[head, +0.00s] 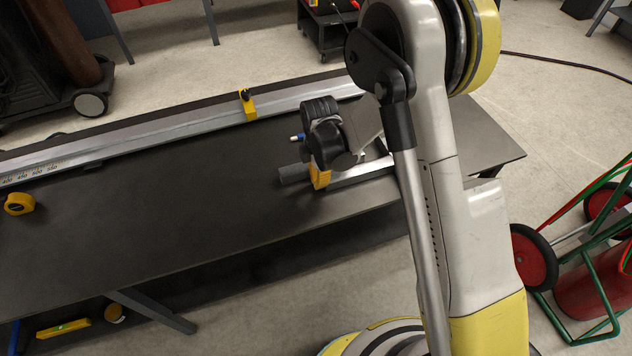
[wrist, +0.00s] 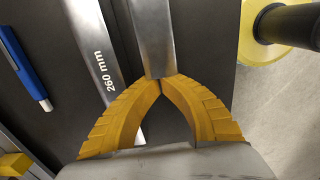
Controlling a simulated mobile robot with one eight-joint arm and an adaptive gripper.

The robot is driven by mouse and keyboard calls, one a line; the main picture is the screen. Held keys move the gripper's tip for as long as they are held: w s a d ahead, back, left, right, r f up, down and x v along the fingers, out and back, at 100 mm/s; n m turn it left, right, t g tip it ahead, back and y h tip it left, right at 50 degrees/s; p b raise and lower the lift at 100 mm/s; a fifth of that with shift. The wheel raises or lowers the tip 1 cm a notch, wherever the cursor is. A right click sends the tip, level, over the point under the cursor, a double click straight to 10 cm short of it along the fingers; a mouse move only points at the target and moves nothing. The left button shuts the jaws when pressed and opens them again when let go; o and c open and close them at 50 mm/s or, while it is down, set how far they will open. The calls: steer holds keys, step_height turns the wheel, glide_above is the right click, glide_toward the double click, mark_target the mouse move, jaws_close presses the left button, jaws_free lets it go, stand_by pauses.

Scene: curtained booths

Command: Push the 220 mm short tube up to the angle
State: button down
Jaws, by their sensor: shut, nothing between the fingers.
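My gripper (wrist: 161,84) is shut and empty, its yellow fingertips together. In the wrist view a bare steel tube (wrist: 152,38) runs up from just beyond the fingertips; contact cannot be told, and no length mark shows on it. A second steel tube (wrist: 100,58), marked 260 mm, lies beside it to the left, slanted. In the head view my gripper (head: 322,182) is low over the bench at the left end of the nearer tube (head: 362,173), which my arm partly hides. The steel angle (head: 180,122) with a scale runs along the bench's far side.
A yellow stop (head: 250,106) sits on the angle. A blue marker (wrist: 27,68) lies left of the tubes. A yellow tape measure (head: 19,204) is at the bench's left. The dark bench top (head: 180,195) between is clear. A trolley with red wheels (head: 533,258) stands at right.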

steer(key=shift+d, duration=0.2)
steer(key=a, duration=0.3)
steer(key=shift+s+f+b, duration=0.1)
steer(key=shift+s+b, duration=0.25)
steer(key=shift+b, duration=0.05)
steer(key=shift+s+a+r+p, duration=0.25)
steer(key=shift+a+r+p, duration=0.05)
steer(key=shift+a+r, duration=0.4)
step_height(320, 180, up, 9)
steer(key=p, duration=0.3)
steer(key=shift+d, duration=0.15)
steer(key=s+d+r+m+t, duration=0.25)
steer(key=d+r+m, duration=0.25)
steer(key=r, duration=0.3)
steer(key=s+d+r+m+t, duration=0.1)
steer(key=s+d+r+m, duration=0.25)
steer(key=r, duration=0.45)
steer(key=s+d+r+m+t, duration=0.3)
steer(key=s+d+r+m, duration=0.2)
steer(key=s+d+m, duration=0.4)
steer(key=s+m, duration=0.3)
steer(key=m, duration=0.1)
steer(key=shift+s+t, duration=0.2)
steer(key=shift+t, duration=0.15)
